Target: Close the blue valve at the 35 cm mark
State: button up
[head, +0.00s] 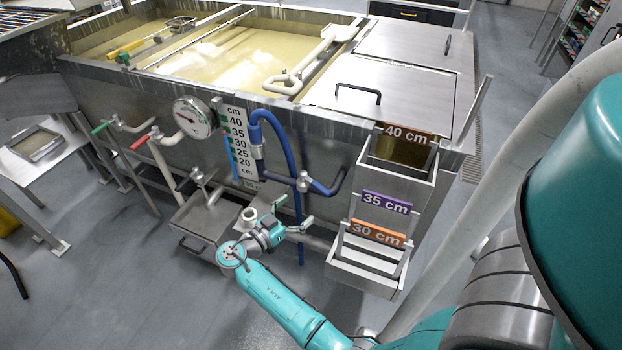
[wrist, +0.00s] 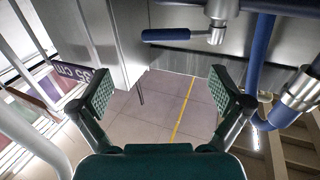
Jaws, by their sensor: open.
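The blue valve (head: 304,183) sits on the blue pipework at the front of the steel tank. In the wrist view its blue lever (wrist: 166,35) lies roughly crosswise, beyond my fingertips and near the top edge. The level scale (head: 237,138) with its cm marks is on the tank front, left of the blue pipe (head: 270,125). The exact liquid level on the scale is too small to read. My gripper (head: 305,224) is below the valve; in the wrist view my gripper (wrist: 161,82) is open and empty, apart from the lever.
A purple 35 cm sign (head: 387,202) and orange 40 cm (head: 408,133) and 30 cm (head: 378,233) signs are on the steel overflow box to the right. A round gauge (head: 193,118), green and red handles, and a steel basin (head: 200,225) stand left. Blue piping (wrist: 260,50) is close on the right in the wrist view.

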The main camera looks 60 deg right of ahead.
aim_at(318, 189)
jog(key=x, duration=1.1)
jog(key=shift+w+d, duration=0.15)
jog(key=shift+w, duration=0.25)
jog(key=c, duration=1.6)
jog(key=shift+c, duration=0.3)
